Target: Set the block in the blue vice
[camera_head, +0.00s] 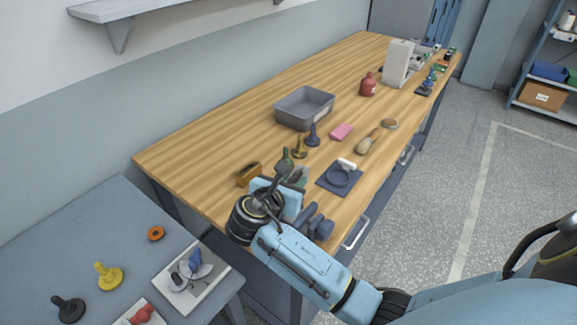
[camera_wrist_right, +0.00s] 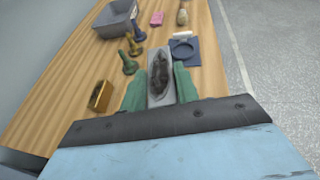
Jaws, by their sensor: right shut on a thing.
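My right gripper (camera_head: 292,180) is over the near part of the wooden bench. In the right wrist view its green fingers (camera_wrist_right: 160,90) are shut on a grey block (camera_wrist_right: 157,98) with a dark, rough patch on its face. In the head view the block is mostly hidden by the gripper. A dark blue shape with upright parts, which looks like the blue vice (camera_head: 320,226), stands at the bench's front edge, partly behind my right arm. The block is apart from it. The vice is not seen in the right wrist view. My left gripper is not in view.
An ochre box (camera_head: 248,174) lies left of the gripper. Green, yellow and blue knobbed pieces (camera_head: 300,146) stand behind it. A dark blue mat with a ring (camera_head: 327,182) lies to the right. A grey bin (camera_head: 303,117) stands farther back. The bench's left part is clear.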

